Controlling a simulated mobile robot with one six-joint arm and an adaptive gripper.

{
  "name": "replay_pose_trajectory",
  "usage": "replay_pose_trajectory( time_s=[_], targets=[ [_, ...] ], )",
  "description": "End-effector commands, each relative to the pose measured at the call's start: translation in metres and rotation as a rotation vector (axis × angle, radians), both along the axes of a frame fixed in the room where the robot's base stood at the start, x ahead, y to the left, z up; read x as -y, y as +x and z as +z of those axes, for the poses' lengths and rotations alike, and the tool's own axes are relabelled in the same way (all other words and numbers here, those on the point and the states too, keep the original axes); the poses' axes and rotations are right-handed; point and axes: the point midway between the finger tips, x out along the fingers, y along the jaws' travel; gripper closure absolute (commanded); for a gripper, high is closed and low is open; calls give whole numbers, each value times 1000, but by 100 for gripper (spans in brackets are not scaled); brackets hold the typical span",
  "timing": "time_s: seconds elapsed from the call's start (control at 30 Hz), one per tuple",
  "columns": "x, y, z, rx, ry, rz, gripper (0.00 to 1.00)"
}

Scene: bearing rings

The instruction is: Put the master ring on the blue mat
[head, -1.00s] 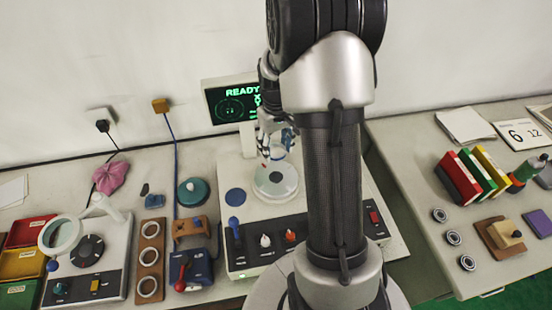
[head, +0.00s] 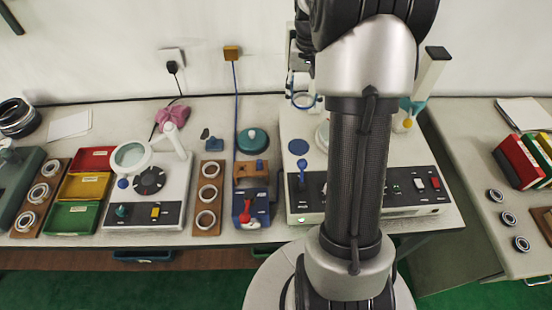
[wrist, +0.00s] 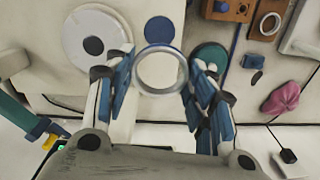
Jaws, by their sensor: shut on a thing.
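The master ring (wrist: 160,91), a thin silvery ring, is held between the blue-padded fingertips of my gripper (wrist: 160,73) in the wrist view. In the head view the ring (head: 304,107) hangs below my gripper (head: 301,84), above the back of the white machine. The blue mat (head: 298,146) is a small bare blue disc on the machine's top. In the wrist view the mat (wrist: 159,29) lies just beyond the ring, with nothing on it. The ring appears raised and not over the mat's middle.
A pale round stage with a dark centre (wrist: 93,46) lies left of the mat in the wrist view. A teal domed thing (head: 252,140) and a wooden board with several rings (head: 209,196) stand left of the machine. A white upright part (head: 429,72) stands right of my arm.

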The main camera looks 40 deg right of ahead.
Motion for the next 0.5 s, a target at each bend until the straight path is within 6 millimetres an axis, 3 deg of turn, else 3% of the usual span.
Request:
replay_pose_trajectory(
  time_s=[0.17, 0.5],
  targets=[
    [2, 0, -31, -3, 1, -23, 76],
    [2, 0, -122, -2, 2, -19, 76]
  ],
)
